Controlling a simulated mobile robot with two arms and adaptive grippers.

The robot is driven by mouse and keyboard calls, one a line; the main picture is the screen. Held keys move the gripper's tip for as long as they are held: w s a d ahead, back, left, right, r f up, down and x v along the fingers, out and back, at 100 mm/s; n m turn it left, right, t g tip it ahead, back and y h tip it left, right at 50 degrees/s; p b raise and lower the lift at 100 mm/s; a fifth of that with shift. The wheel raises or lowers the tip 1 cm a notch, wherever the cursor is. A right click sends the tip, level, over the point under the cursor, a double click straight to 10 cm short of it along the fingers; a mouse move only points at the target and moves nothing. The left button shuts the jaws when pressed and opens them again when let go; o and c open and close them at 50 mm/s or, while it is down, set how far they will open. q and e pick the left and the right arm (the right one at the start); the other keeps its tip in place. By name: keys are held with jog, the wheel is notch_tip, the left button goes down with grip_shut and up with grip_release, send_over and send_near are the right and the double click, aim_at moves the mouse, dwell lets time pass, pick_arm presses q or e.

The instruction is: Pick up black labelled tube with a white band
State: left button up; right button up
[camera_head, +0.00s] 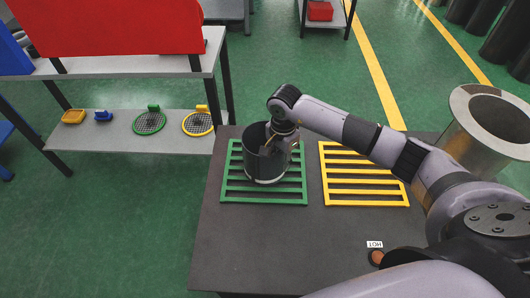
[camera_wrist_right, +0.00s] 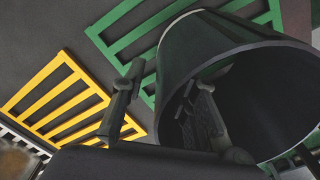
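The black tube (camera_head: 266,168) stands upright on the green slatted rack (camera_head: 232,188), with a thin pale band near its base. Its open end also shows large in the right wrist view (camera_wrist_right: 210,45). My right gripper (camera_head: 283,142) is at the tube's upper rim in the head view and hides part of it. In the right wrist view the fingers (camera_wrist_right: 160,105) are apart. One finger shows against the tube's dark inside and the other is outside, with the wall between them. I cannot see both fingers pressing on it. My left gripper is not in view.
A yellow slatted rack (camera_head: 364,201) lies empty beside the green one. A large grey metal cylinder (camera_head: 460,128) stands at the right. A shelf (camera_head: 170,140) with small items is left.

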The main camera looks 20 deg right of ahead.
jog(key=shift+c, duration=0.3)
grip_shut()
jog(key=shift+w+r, duration=0.1)
jog(key=shift+r, duration=0.05)
dwell(0.4)
